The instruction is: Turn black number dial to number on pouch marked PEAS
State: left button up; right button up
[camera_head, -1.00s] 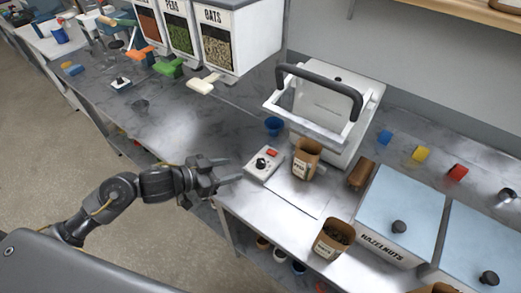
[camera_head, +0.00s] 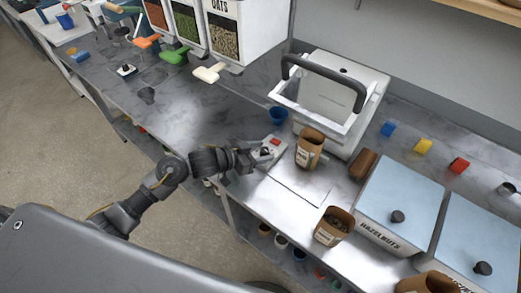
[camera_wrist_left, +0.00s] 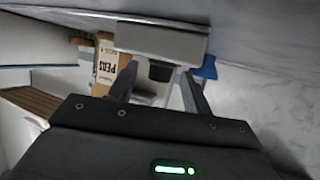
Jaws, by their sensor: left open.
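The small grey-white dial box (camera_head: 277,146) sits on the counter, with a red patch on top. Its black number dial (camera_wrist_left: 160,72) shows in the left wrist view between my fingers. My left gripper (camera_head: 262,153) is open, its fingers either side of the dial; I cannot tell whether they touch it. The wrist view also shows these fingers (camera_wrist_left: 158,88). The brown pouch marked PEAS (camera_wrist_left: 104,66) stands upright right of the box in the head view (camera_head: 309,150). Its number is too small to read, as are the dial's marks. My right gripper is out of view.
Another brown pouch (camera_head: 334,227) and a hazelnuts bin (camera_head: 398,205) stand to the right.

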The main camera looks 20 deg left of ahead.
pick_arm(q)
jog(key=shift+w, duration=0.1)
jog(key=c, duration=0.9)
jog(key=shift+c, duration=0.2)
